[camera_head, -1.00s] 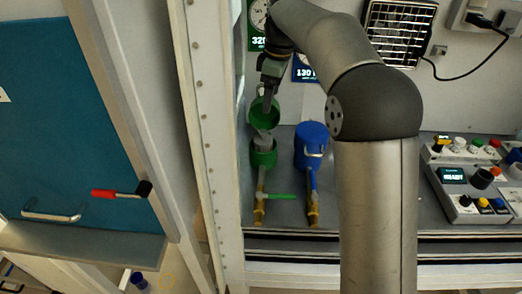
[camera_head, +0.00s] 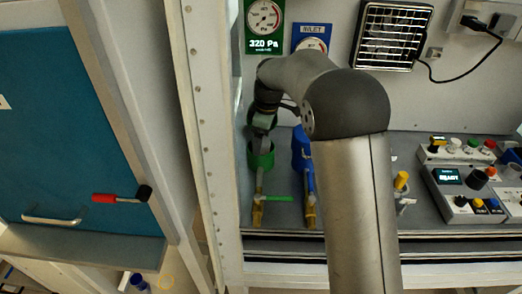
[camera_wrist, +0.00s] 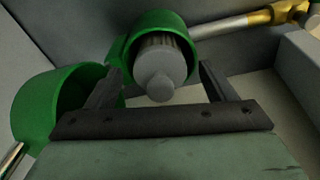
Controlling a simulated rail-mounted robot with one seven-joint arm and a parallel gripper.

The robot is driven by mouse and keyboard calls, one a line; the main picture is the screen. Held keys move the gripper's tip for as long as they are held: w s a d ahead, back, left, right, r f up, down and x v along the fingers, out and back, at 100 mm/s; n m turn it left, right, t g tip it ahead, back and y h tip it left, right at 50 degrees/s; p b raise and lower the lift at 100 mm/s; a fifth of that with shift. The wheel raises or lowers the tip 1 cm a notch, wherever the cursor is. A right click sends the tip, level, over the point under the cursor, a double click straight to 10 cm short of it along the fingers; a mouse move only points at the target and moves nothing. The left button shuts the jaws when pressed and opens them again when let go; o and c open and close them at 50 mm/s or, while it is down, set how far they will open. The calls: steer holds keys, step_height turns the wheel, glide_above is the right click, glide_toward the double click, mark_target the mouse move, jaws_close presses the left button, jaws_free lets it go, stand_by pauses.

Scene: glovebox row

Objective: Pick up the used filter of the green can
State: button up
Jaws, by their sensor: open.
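The green can (camera_head: 262,160) stands at the left of the bench in the head view, partly hidden under my wrist. In the wrist view the green can (camera_wrist: 122,46) is open. The used filter (camera_wrist: 161,72), a grey ribbed cartridge with a rounded knob, shows in its mouth. My gripper (camera_wrist: 162,82) is open, with one dark finger on each side of the filter's knob. I cannot tell whether the fingers touch it. A second green cup-shaped part (camera_wrist: 50,108), likely the can's lid, is at the left of the wrist view.
The blue can (camera_head: 299,150) stands close to the right of the green can, partly behind my arm. Pipes with a green valve handle (camera_head: 277,198) run in front. A control box (camera_head: 468,192) is at right. A pale wall (camera_head: 205,150) stands close on the left.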

steer(key=c, duration=1.4)
